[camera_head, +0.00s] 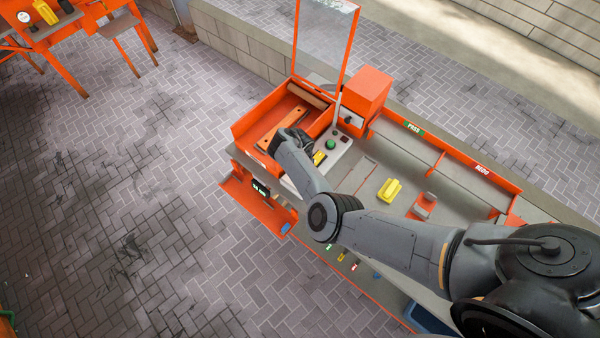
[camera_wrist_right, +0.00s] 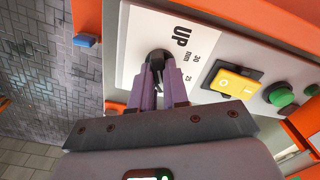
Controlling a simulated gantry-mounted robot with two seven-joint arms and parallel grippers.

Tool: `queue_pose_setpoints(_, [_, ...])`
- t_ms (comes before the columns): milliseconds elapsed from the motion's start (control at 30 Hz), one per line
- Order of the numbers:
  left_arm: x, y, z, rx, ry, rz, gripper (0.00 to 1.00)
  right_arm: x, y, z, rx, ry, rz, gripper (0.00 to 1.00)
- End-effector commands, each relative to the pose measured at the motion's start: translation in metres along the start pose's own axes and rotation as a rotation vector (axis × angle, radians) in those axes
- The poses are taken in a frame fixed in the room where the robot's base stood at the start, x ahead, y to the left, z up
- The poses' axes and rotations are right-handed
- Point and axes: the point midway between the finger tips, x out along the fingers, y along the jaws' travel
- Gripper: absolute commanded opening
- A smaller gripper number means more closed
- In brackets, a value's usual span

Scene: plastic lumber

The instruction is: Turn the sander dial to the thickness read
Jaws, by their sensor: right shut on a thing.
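The sander dial (camera_wrist_right: 158,56) is a dark round knob on a pale control panel (camera_wrist_right: 212,48), printed "UP", "30", "mm" and "25". My right gripper (camera_wrist_right: 160,72) has its fingers closed around the dial. The fingers hide much of the knob, so I cannot tell which mark it points to. In the head view my right gripper (camera_head: 285,142) reaches over the panel from the right and covers the dial. A small dark readout (camera_head: 260,188) with lit digits hangs on the front; its digits are too small to read. My left gripper is out of view.
A yellow part (camera_wrist_right: 234,82) and a green button (camera_wrist_right: 280,95) sit beside the dial. A clear raised guard (camera_head: 324,40) stands behind the sander bed. A yellow block (camera_head: 389,190) lies on the bench near bins labelled PASS (camera_head: 413,127) and REDO (camera_head: 482,169).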

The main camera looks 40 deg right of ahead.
Motion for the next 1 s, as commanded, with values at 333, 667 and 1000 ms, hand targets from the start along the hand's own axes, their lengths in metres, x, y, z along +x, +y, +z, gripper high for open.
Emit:
queue_pose_setpoints(333, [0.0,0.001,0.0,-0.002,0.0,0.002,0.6,0.0,0.0,0.0,0.004,0.001,0.0,0.0])
queue_pose_setpoints(667, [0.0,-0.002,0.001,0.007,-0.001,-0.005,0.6,0.0,0.0,0.0,0.002,0.0,0.0,0.4])
queue_pose_setpoints(1000, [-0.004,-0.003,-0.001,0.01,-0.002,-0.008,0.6,-0.014,0.0,0.001,0.003,-0.001,-0.001,0.4])
